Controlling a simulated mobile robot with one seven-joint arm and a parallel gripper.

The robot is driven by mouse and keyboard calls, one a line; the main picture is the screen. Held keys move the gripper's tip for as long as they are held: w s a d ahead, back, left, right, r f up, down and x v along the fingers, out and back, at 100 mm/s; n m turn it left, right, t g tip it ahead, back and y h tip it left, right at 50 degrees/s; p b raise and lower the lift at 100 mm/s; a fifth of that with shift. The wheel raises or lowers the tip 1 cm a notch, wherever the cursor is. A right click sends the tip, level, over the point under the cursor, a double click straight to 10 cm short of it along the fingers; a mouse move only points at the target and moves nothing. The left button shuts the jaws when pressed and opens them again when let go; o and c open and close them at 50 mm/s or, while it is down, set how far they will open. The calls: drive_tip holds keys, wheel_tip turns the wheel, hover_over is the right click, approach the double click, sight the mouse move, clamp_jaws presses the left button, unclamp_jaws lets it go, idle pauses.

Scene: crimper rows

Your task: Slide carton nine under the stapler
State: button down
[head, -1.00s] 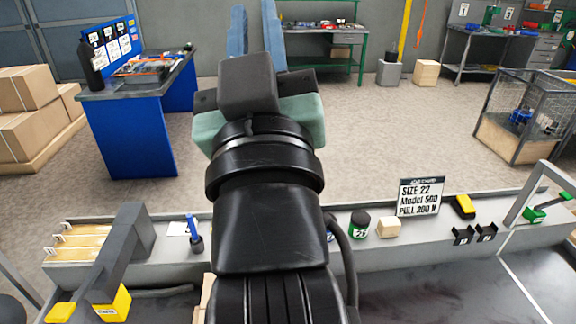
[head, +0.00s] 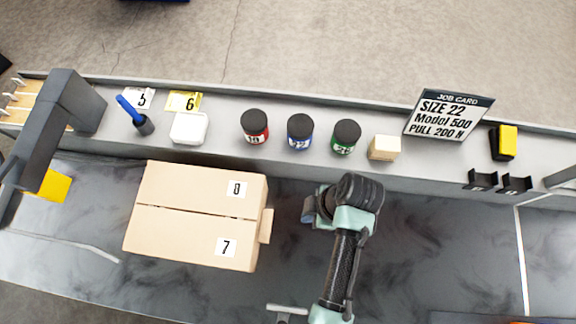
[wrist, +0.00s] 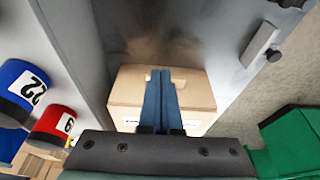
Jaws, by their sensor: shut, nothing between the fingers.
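A tan carton top (head: 205,200), split by a seam, lies on the dark bench with one label like 8 or 0 and another reading 7. I cannot tell whether it is one carton or two, and no 9 is readable. A grey overhanging arm (head: 45,140), apparently the stapler, stands left of it, with a yellow part (head: 55,186) at its foot. My gripper (head: 306,210) is right of the carton, shut and empty. In the wrist view its blue fingers (wrist: 163,80) point at a carton (wrist: 132,88) and hide part of it; contact is unclear.
A ledge behind the bench holds red (head: 255,127), blue (head: 300,131) and green (head: 345,137) labelled jars, a tan block (head: 384,148), a white box (head: 188,128) and a job card (head: 448,115). A small tan piece (head: 266,226) juts from the carton's right side. Bench right of my arm is clear.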

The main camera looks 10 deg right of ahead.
drive_tip(key=b+x, duration=0.1)
drive_tip(key=x, duration=0.8)
drive_tip(key=shift+s+a+f, duration=0.1)
drive_tip(key=shift+a+f, duration=0.05)
drive_tip(key=shift+a, duration=0.1)
drive_tip(key=a, duration=0.1)
drive_tip(key=w+a+p, duration=0.1)
drive_tip(key=a, duration=0.1)
drive_tip(key=shift+f, duration=0.1)
drive_tip(key=shift+w+a, duration=0.2)
drive_tip(key=shift+a, duration=0.25)
